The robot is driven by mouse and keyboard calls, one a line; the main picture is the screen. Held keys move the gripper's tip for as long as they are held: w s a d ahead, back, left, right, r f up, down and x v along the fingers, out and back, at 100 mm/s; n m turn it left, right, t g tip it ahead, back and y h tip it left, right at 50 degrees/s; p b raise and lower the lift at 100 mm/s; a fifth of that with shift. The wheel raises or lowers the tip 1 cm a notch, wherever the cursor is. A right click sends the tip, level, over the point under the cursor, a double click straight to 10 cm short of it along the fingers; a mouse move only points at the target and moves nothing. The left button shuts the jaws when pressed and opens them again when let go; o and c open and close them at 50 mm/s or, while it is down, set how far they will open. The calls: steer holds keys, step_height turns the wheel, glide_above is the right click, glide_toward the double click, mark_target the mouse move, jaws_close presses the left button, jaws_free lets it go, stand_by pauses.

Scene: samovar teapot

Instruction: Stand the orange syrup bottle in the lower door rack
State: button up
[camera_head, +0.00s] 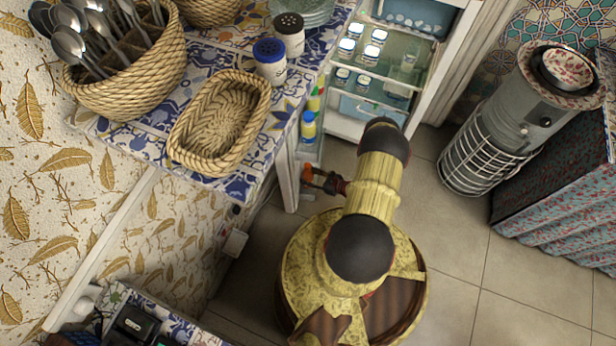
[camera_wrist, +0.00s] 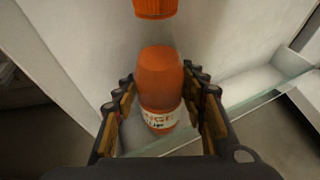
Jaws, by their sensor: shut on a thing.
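The orange syrup bottle (camera_wrist: 160,85) shows in the wrist view with a pale label around its lower body. An orange cap (camera_wrist: 155,8) shows above it, with a pale gap between. My gripper (camera_wrist: 158,100) is shut on the bottle, one finger on each side. In the head view a small orange part (camera_head: 308,175) shows left of my arm, beside the open door; the rest is mostly hidden.
Bottles with blue and yellow (camera_head: 308,127) stand in a higher door rack. The fridge (camera_head: 425,70) is open, with white-lidded jars (camera_head: 370,53) on its shelves. The counter (camera_head: 285,120) with a wicker basket (camera_head: 220,125) is close on the left. A heater (camera_head: 490,150) stands at right.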

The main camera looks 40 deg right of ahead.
steer(key=o, duration=1.5)
steer(key=shift+f, duration=0.1)
steer(key=shift+o, duration=0.3)
steer(key=p+v, duration=0.3)
steer(key=v, duration=0.9)
steer(key=shift+s+d, duration=0.1)
